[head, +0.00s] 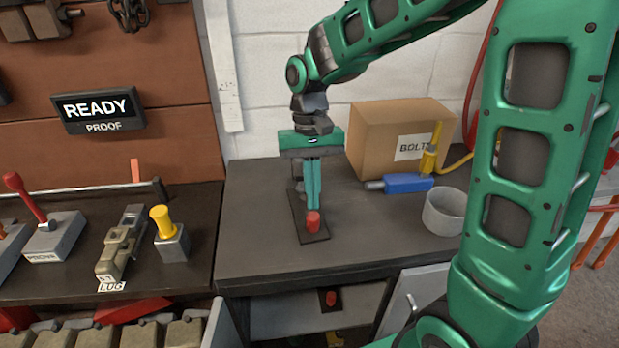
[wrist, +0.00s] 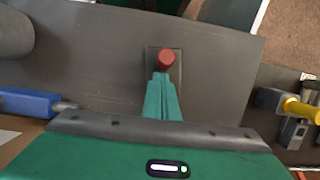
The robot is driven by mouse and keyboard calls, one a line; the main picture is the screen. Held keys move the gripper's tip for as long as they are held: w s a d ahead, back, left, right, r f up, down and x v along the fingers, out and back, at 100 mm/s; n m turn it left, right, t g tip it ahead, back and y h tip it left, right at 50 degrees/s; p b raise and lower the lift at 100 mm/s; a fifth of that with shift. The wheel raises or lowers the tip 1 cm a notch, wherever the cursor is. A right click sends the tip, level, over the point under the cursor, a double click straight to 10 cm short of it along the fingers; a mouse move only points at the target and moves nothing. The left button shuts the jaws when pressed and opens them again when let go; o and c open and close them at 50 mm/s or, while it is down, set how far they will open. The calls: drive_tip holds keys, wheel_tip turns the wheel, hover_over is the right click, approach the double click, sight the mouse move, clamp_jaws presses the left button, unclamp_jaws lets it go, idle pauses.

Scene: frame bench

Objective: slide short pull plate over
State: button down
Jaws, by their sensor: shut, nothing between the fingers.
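A dark narrow plate (head: 312,237) with a short red knob (head: 313,221) lies flat on the grey bench top. In the wrist view the red knob (wrist: 166,60) stands on the plate (wrist: 178,70). My gripper (head: 313,206) points down over the plate with its green fingers together and empty. Its fingertips (wrist: 161,77) are right beside the knob; I cannot tell whether they touch it. The fingers and wrist hide part of the plate. A second dark plate with a red knob (head: 330,298) is on the front below the bench top.
A yellow-knobbed block (head: 171,245) and a LUG piece (head: 120,250) are on the left bench. The bench top left of the plate is clear.

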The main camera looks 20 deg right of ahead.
sight(317, 238)
drive_tip(key=shift+s+f, duration=0.15)
drive_tip(key=shift+f, duration=0.45)
drive_tip(key=shift+s+a, duration=0.15)
drive_tip(key=shift+s, duration=0.75)
drive_tip(key=shift+s+a, duration=0.2)
drive_tip(key=shift+s, duration=0.75)
drive_tip(key=shift+s+a, duration=0.15)
drive_tip(key=shift+s, duration=0.75)
